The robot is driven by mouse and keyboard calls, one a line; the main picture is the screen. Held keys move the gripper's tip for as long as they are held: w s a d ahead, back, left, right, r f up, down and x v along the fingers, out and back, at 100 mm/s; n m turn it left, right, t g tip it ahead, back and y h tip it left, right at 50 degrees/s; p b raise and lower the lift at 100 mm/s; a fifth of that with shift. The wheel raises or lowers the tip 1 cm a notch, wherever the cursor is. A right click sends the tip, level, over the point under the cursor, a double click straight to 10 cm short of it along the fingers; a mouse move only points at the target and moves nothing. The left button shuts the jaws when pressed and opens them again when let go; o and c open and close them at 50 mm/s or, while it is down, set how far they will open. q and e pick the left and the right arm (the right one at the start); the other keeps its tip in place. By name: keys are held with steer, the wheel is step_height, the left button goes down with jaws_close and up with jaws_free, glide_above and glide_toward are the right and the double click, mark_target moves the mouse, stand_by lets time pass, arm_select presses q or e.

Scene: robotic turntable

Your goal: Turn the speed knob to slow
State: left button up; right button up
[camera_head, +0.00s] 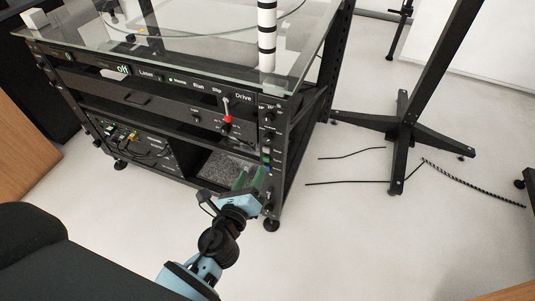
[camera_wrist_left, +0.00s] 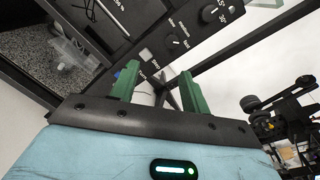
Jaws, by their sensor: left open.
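The narrow control strip (camera_head: 268,132) runs down the right front edge of the black turntable cabinet. In the left wrist view it shows a black knob (camera_wrist_left: 179,43) and a larger numbered dial (camera_wrist_left: 208,13). The lettering is too small to tell surely which is the speed knob or its setting. My left gripper (camera_head: 250,178) is in front of the strip's lower part. Its two green fingers are apart with nothing between them, and they also show in the left wrist view (camera_wrist_left: 160,68). The knobs lie beyond the fingertips, apart from them. My right gripper is out of view.
A red-topped lever (camera_head: 227,119) stands out from the drive panel. The glass top (camera_head: 190,52) carries a striped post (camera_head: 267,35). A black stand (camera_head: 400,128) and loose cables lie to the right. The floor in front right is clear.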

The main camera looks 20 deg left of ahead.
mark_target(267, 141)
arm_select(q)
steer(key=shift+w+d+r+m+t+b, duration=0.15)
steer(key=shift+w+r+m+b, duration=0.15)
steer(key=shift+w, duration=1.4)
steer(key=shift+w+a+r+m+t+b, duration=0.15)
steer(key=shift+w+m, duration=0.3)
steer(key=shift+w, duration=1.3)
steer(key=shift+w+d+r+m+t+b, duration=0.15)
steer(key=shift+w+r+m, duration=0.2)
steer(key=shift+w, duration=1.35)
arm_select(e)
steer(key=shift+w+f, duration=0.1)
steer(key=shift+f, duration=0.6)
arm_select(q)
steer(key=shift+c, duration=0.4)
steer(key=c, duration=0.9)
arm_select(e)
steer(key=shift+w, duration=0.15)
